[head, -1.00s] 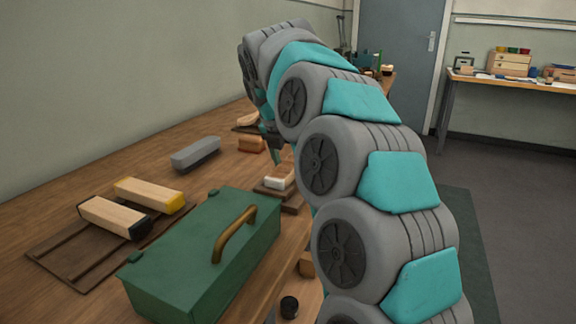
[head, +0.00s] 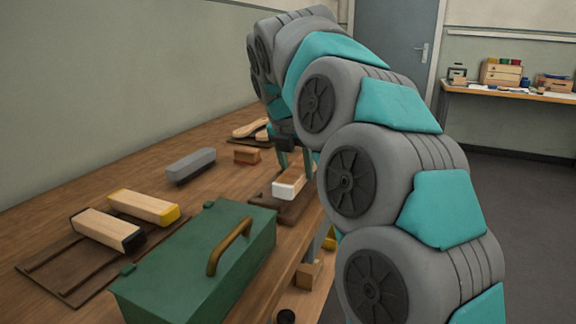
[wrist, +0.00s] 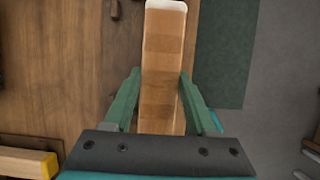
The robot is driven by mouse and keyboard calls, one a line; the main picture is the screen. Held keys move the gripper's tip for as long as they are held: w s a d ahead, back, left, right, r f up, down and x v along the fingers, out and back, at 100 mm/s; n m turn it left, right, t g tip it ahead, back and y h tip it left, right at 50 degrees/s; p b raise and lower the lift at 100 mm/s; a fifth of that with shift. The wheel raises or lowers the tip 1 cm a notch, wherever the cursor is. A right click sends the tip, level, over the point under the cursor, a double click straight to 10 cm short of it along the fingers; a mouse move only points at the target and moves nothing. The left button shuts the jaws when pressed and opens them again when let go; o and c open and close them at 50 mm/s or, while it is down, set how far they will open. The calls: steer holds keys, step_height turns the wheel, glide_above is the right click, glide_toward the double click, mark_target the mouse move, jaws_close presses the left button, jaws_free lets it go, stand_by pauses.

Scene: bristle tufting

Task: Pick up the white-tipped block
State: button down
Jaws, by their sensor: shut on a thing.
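The white-tipped block (head: 289,183) is a wooden bar with a white end. In the head view it is beyond the green toolbox, over a dark brown board (head: 290,209). My gripper (head: 296,160) is at the block's far part, its fingers on either side. In the wrist view the block (wrist: 163,60) runs up between the fingers of my gripper (wrist: 160,100), white end at the top. The gripper is shut on the block. I cannot tell how far the block is above the board.
A green toolbox (head: 180,270) with a brass handle stands in front. Yellow-tipped (head: 145,206) and black-tipped (head: 105,230) blocks lie on a brown tray (head: 45,262) at left. A grey brush (head: 190,166) and small orange-brown block (head: 246,156) are farther back.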

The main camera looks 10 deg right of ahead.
steer(key=s+d+r, duration=0.1)
steer(key=s+d, duration=0.3)
steer(key=s, duration=0.6)
steer(key=shift+s+d+b, duration=0.15)
steer(key=shift+d+b, duration=0.2)
steer(key=shift+s, duration=0.1)
